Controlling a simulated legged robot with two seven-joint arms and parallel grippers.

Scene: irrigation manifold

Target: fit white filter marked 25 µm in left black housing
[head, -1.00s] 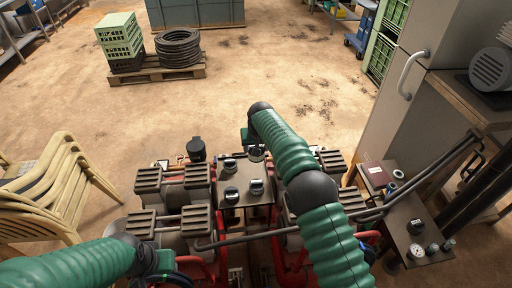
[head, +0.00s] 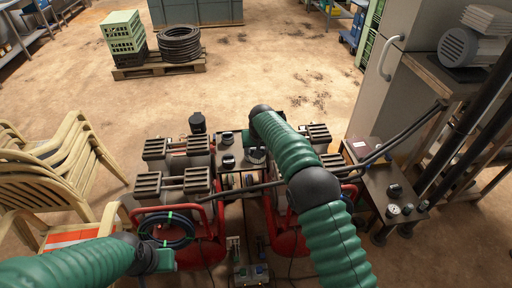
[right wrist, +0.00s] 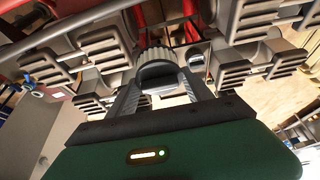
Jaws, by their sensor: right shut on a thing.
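My right gripper (right wrist: 163,82) is shut on a dark round piece with a ribbed grey rim (right wrist: 157,56), seen between its fingers in the right wrist view. In the head view this ribbed piece (head: 256,156) shows below the end of my right arm, over the cart's middle panel. A black round-topped housing (head: 197,122) stands at the cart's far left edge. Another dark round fitting (head: 228,161) sits on the middle panel. My left gripper (head: 165,261) is low at the left; its fingers cannot be made out. No white filter or 25 µm mark can be made out.
A side table (head: 375,183) holds a gauge (head: 393,209) and small fittings. Stacked cream chairs (head: 60,165) stand left.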

